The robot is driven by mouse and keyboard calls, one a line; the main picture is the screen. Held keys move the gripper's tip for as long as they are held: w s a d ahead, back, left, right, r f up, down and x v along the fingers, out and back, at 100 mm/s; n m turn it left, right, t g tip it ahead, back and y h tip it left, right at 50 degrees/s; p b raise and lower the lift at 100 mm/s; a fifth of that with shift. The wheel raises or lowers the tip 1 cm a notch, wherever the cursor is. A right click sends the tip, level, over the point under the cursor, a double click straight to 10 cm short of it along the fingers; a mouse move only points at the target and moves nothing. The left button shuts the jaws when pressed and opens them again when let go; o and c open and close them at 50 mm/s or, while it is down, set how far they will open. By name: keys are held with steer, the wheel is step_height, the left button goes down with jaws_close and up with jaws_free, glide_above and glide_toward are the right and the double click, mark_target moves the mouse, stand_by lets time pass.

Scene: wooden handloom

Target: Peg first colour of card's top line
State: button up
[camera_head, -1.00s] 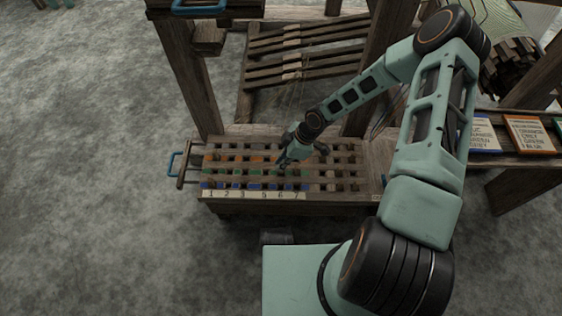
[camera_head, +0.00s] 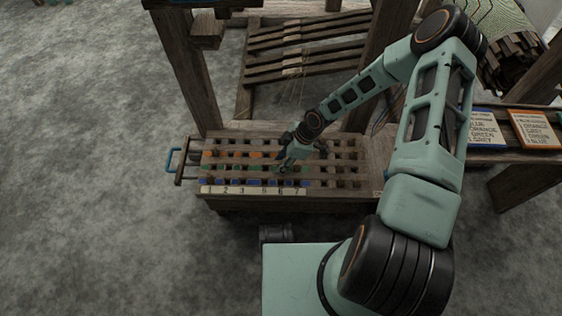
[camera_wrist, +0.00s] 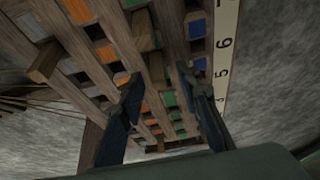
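The wooden peg board (camera_head: 212,196) has rows of holes with orange, green and blue marked squares, and a white number strip (camera_head: 255,190) along its front. My gripper (camera_head: 285,162) is low over the middle of the board. In the wrist view my gripper (camera_wrist: 162,82) has its two fingers apart, with board slats and a wooden peg (camera_wrist: 148,32) showing beyond the gap. I see nothing clamped between them. Two cards stand at the right, one blue-edged (camera_head: 486,129) and one orange-edged (camera_head: 535,130); their lettering is small and blurred.
The loom's wooden posts (camera_head: 188,75) and slanted slats (camera_head: 305,45) rise behind the board. A blue handle (camera_head: 172,161) sticks out at the board's left end. The cards stand on a wooden ledge (camera_head: 510,158). Grey floor is open at the left.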

steer(key=v, duration=1.2)
